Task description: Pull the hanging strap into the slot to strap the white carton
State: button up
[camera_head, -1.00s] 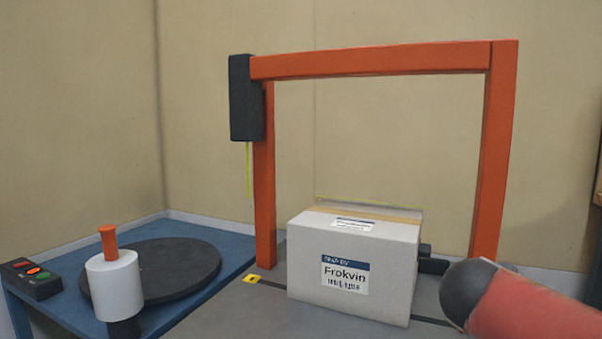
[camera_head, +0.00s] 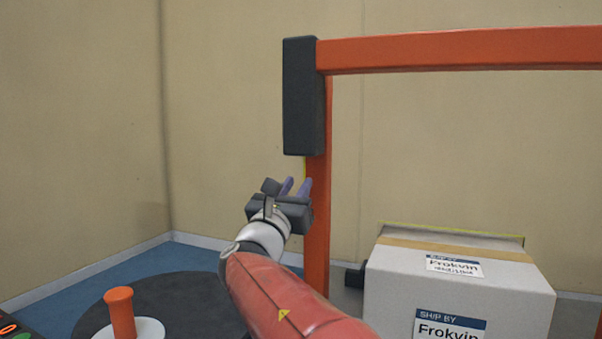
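The yellow hanging strap (camera_head: 305,168) shows only as a short strip below the dark strap head (camera_head: 303,96); its lower part is hidden behind my gripper. My gripper (camera_head: 296,185) is raised in front of the left orange post, just below the strap head. Its two purple fingers stand apart, and I see nothing held between them. The strap appears right at or behind the right finger; I cannot tell whether they touch. The white carton (camera_head: 455,296) stands to the right, inside the orange frame (camera_head: 470,50). The yellow-marked slot is not visible now.
A control box (camera_head: 8,328) is partly cut off at the left edge. The left orange post (camera_head: 317,230) stands close beside my gripper.

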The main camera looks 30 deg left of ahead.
aim_at(303, 177)
jog(key=p+x, duration=0.1)
jog(key=x, duration=0.3)
jog(key=shift+w+r, duration=0.1)
jog(key=shift+w, duration=0.3)
grip_shut()
dwell(1.1)
